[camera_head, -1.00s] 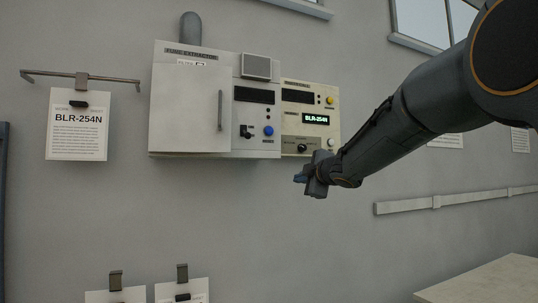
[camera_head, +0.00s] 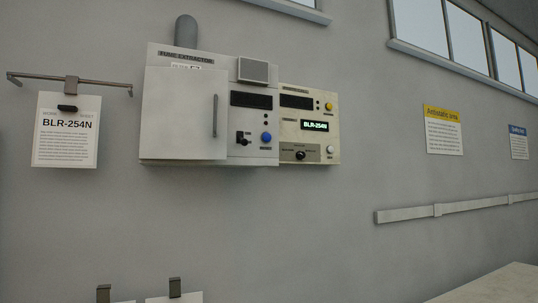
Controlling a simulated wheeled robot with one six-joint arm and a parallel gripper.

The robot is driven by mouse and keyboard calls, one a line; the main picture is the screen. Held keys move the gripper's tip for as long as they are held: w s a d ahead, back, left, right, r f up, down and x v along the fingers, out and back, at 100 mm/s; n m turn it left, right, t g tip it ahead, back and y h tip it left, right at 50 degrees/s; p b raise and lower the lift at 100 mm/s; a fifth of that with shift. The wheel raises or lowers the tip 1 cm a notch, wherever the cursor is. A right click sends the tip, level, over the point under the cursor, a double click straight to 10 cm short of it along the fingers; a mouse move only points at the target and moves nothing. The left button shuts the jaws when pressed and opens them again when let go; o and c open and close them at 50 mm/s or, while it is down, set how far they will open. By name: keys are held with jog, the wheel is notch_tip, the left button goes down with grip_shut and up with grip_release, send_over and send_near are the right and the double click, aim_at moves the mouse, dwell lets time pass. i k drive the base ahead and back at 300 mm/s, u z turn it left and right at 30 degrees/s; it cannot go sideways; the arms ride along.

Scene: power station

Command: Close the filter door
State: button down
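The fume extractor (camera_head: 254,155) is a pale box on the grey wall with a round duct on top. Its filter door (camera_head: 180,115) is the flat panel at the left, with a dark vertical handle (camera_head: 215,116) near its right edge. The door lies across the front of the box; I cannot tell whether it is fully flush or slightly ajar. My gripper is not in view.
A cream control panel (camera_head: 325,108) with a lit BLR-254N display joins the extractor's right side. A BLR-254N sheet (camera_head: 67,140) hangs at left. A wall rail (camera_head: 450,207) and table corner (camera_head: 490,287) are at right.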

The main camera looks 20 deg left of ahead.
aim_at(184, 115)
jog(key=z, duration=1.55)
jog(key=k, duration=1.1)
jog(key=u, duration=1.95)
jog(key=i, duration=0.75)
jog(key=u, duration=0.05)
